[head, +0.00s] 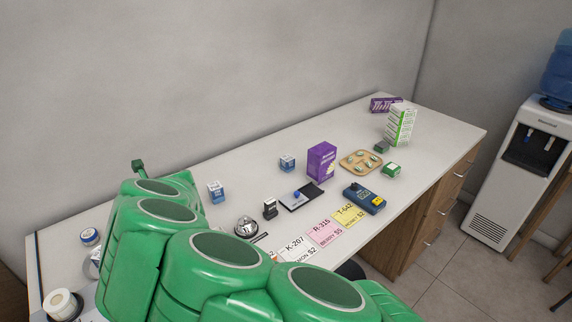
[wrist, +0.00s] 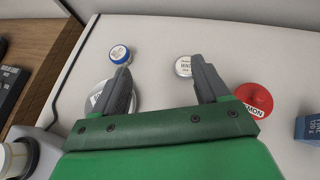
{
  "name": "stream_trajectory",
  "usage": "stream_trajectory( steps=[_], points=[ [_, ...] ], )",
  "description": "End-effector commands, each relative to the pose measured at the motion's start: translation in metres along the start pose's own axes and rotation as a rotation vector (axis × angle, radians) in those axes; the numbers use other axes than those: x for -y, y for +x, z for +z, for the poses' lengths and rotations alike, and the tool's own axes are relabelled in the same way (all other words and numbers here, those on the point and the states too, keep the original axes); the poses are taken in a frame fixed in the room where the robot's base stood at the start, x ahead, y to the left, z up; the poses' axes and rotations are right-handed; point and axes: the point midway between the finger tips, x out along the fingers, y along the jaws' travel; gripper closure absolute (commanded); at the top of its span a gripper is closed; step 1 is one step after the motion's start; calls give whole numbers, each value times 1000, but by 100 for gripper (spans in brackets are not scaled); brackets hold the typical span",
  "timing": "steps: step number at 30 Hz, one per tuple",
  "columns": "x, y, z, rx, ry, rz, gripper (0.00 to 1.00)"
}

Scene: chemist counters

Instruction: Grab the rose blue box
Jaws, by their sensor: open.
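Two small blue-and-white boxes stand on the white counter in the head view: one at the left (head: 216,192) and one farther back (head: 287,162), left of the purple box. Their labels are too small to read, so I cannot tell which is the rose one. Part of a blue box (wrist: 308,128) shows at the right edge of the wrist view. My gripper (wrist: 160,67) is open and empty over the left part of the counter, left of that box. In the head view my green arm hides the gripper.
In the wrist view, a blue-lidded tin (wrist: 119,54), a white tin (wrist: 183,67) and a red tin (wrist: 253,98) lie around the fingers. A purple box (head: 321,161), bell (head: 246,226), stamp (head: 270,208) and price cards (head: 325,231) occupy the counter (head: 240,170).

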Motion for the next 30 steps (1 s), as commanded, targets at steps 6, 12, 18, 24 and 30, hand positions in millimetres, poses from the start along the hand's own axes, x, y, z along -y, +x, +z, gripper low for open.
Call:
stream_trajectory(
  steps=[6, 12, 18, 24, 30],
  points=[
    [51, 23, 7, -21, 90, -182, 26],
    [106, 31, 16, -23, 178, -370, 26],
    [169, 25, 23, -13, 276, -573, 26],
    [237, 4, 26, 7, 384, -792, 26],
    [304, -31, 20, 31, 503, -1027, 26]
  ],
)
